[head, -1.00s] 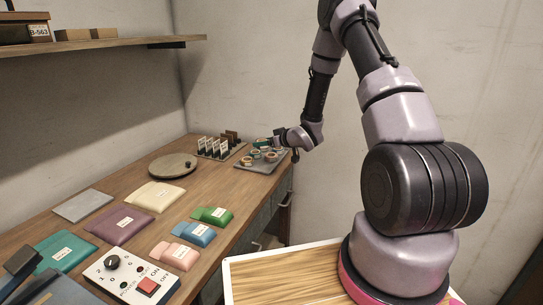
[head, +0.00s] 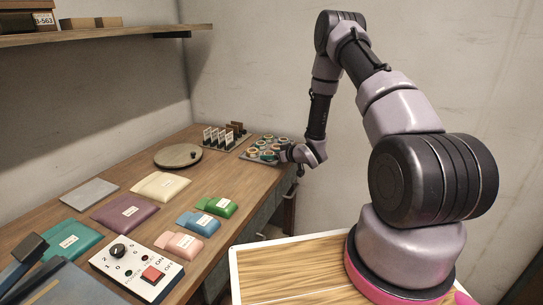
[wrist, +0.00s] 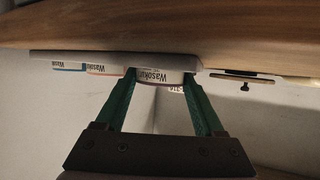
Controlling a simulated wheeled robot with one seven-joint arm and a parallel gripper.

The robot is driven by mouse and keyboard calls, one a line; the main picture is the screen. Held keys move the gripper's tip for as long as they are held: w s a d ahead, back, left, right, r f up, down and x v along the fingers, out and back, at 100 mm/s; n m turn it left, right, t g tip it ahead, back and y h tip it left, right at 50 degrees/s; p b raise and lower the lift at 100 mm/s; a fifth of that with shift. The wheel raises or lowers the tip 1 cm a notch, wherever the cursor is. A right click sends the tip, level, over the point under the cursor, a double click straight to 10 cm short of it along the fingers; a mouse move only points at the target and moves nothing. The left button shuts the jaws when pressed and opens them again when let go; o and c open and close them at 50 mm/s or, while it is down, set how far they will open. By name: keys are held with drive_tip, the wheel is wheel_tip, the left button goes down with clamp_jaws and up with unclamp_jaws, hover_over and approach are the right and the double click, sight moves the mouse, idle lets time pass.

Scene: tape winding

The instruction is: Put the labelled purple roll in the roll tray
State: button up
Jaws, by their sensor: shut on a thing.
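My gripper (head: 270,156) is at the near side of the grey roll tray (head: 244,157), at the back right of the bench. In the wrist view, which is upside down, its green fingers (wrist: 160,80) are shut on a roll with a white printed label (wrist: 160,75). The held roll is against or very close to the tray surface (wrist: 110,56); I cannot tell whether it bears on it. Its purple colour cannot be made out. Several other labelled rolls (wrist: 103,69) sit in the tray beside it. In the head view my fingers partly hide the held roll.
A rack of upright cards (head: 222,138) stands left of the tray, with a round turntable (head: 178,156) before it. Coloured packets (head: 125,212) and a control box with a red button (head: 153,273) lie nearer. A shelf (head: 110,34) overhangs the back left.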

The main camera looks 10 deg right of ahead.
drive_tip(key=shift+f, duration=0.1)
drive_tip(key=o, duration=1)
drive_tip(key=shift+o, duration=0.2)
